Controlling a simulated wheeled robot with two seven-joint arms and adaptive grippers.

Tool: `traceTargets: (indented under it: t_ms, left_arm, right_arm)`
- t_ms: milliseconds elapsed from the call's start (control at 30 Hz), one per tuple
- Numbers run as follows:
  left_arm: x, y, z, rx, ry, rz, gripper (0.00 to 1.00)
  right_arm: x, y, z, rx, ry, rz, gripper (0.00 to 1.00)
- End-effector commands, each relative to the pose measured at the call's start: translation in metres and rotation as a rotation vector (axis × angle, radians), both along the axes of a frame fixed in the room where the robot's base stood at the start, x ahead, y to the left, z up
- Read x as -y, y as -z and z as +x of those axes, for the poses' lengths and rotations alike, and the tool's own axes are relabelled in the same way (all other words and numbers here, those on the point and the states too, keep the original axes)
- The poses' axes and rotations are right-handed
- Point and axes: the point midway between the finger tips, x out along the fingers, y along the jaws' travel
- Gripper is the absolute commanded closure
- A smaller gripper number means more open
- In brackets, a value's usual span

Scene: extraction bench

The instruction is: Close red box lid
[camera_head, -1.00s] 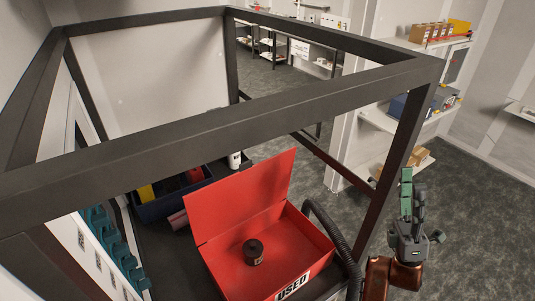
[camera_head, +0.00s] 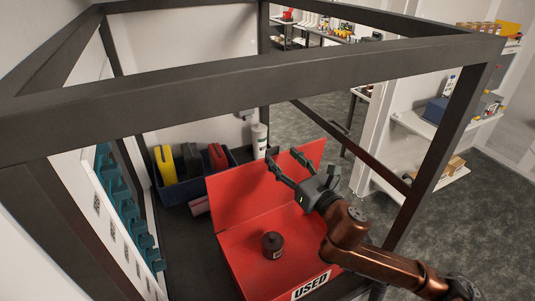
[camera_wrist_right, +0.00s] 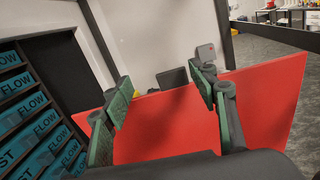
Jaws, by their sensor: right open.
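The red box (camera_head: 245,262) stands on the bench with a "USED" label on its front. Its lid (camera_head: 238,197) is raised at the back, and it also shows in the right wrist view (camera_wrist_right: 165,128). A dark brown round container (camera_head: 272,245) sits inside the box. My right gripper (camera_head: 293,162) is open, its green-padded fingers spread, above the box and in front of the upper right part of the lid. In the right wrist view the lid's top edge lies between and behind the fingers (camera_wrist_right: 165,95). I cannot tell whether they touch it. My left gripper is not in view.
A dark frame (camera_head: 250,73) surrounds the bench. A blue bin (camera_head: 182,192) with yellow, black and red items stands behind the box on the left. A white bottle (camera_head: 259,140) stands behind the lid. Teal holders (camera_head: 110,185) line the left wall.

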Motion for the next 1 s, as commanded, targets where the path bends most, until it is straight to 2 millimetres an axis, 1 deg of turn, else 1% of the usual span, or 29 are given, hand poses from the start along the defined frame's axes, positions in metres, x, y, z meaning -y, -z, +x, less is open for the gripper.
traceTargets:
  t_ms: [33, 133, 267, 500, 600, 733, 1000]
  left_arm:
    - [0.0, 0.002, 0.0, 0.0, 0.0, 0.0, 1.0]
    - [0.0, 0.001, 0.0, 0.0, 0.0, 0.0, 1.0]
    - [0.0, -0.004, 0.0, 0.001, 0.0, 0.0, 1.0]
    - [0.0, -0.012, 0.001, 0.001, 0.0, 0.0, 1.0]
    - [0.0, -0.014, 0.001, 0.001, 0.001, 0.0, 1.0]
    - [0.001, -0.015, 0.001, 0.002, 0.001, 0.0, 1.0]
    - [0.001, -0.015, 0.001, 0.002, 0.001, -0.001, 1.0]
  right_arm:
    - [0.004, 0.009, 0.003, -0.009, 0.022, -0.042, 0.46]
    - [0.005, 0.016, 0.01, -0.02, 0.043, -0.076, 0.46]
    - [-0.002, 0.016, 0.026, -0.023, 0.046, -0.077, 0.46]
    - [-0.018, 0.015, 0.059, -0.022, 0.044, -0.074, 0.46]
    - [-0.023, 0.015, 0.069, -0.022, 0.044, -0.074, 0.46]
    - [-0.026, 0.016, 0.075, -0.021, 0.043, -0.074, 0.46]
    - [-0.026, 0.016, 0.076, -0.021, 0.043, -0.074, 0.46]
